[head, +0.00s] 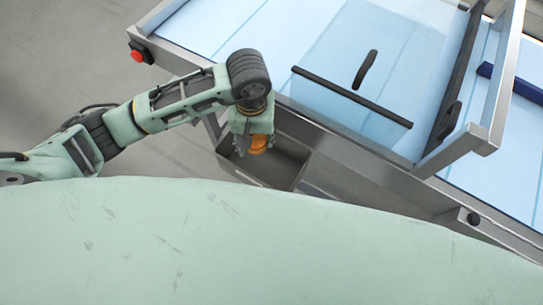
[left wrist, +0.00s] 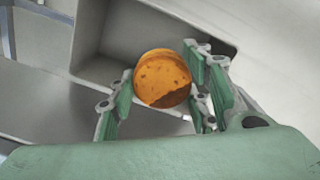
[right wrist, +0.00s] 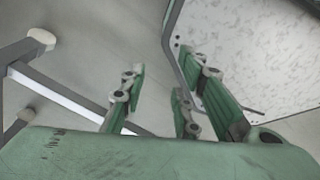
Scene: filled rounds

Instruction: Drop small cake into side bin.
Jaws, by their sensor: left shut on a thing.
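The small cake (left wrist: 162,78) is round and orange-brown with a darker patch on its lower side. My left gripper (head: 256,148) is shut on the cake, which also shows in the head view (head: 258,143). The side bin (head: 290,160) is a grey metal box on the near side of the table. The gripper and cake are over the bin's left part; the exact height above it is hard to tell. In the left wrist view the bin's wall (left wrist: 88,35) shows behind the cake. My right gripper (right wrist: 155,95) shows only in its wrist view, with fingers apart and nothing between them.
A light blue work surface (head: 230,30) with a metal frame lies beyond the bin. A clear panel with a black handle (head: 366,68) stands over it. A red button (head: 137,56) is at the table's left corner. Grey floor is free at left.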

